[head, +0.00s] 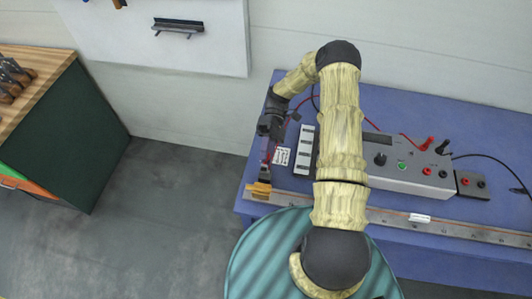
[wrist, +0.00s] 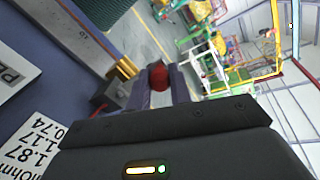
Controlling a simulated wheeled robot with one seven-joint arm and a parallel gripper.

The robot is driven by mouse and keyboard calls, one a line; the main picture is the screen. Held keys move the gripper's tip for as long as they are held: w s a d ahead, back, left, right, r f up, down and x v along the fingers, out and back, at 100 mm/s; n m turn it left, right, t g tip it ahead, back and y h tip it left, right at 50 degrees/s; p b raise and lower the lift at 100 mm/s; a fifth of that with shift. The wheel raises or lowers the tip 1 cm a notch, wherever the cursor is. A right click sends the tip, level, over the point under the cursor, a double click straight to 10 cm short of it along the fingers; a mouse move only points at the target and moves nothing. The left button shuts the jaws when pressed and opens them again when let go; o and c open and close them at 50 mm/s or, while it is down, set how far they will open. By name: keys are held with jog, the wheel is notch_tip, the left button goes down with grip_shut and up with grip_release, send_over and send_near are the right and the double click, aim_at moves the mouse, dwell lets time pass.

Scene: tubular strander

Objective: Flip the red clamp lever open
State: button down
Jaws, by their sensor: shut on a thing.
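The red clamp lever (wrist: 158,77) shows as a rounded red end between the two fingers of my gripper (wrist: 161,80) in the wrist view. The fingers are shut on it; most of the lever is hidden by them. A brass clamp block (wrist: 123,70) is just left of the fingers there. In the head view, my gripper (head: 264,176) points down at the left end of the bench, right above the brass clamp (head: 259,189). The lever cannot be made out clearly there.
A long metal rail (head: 390,216) runs along the blue bench's front edge (head: 450,236). A grey meter box (head: 405,172) with red and black plugs stands to the right. A printed card (head: 282,156) lies near my gripper. Red cables cross the bench. The floor at left is clear.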

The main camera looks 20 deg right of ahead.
dwell(0.3)
jog(key=c, duration=1.3)
grip_release()
jog(key=shift+w+d, duration=0.1)
jog(key=shift+w, duration=0.1)
jog(key=shift+o, duration=0.2)
jog(key=shift+s, duration=0.2)
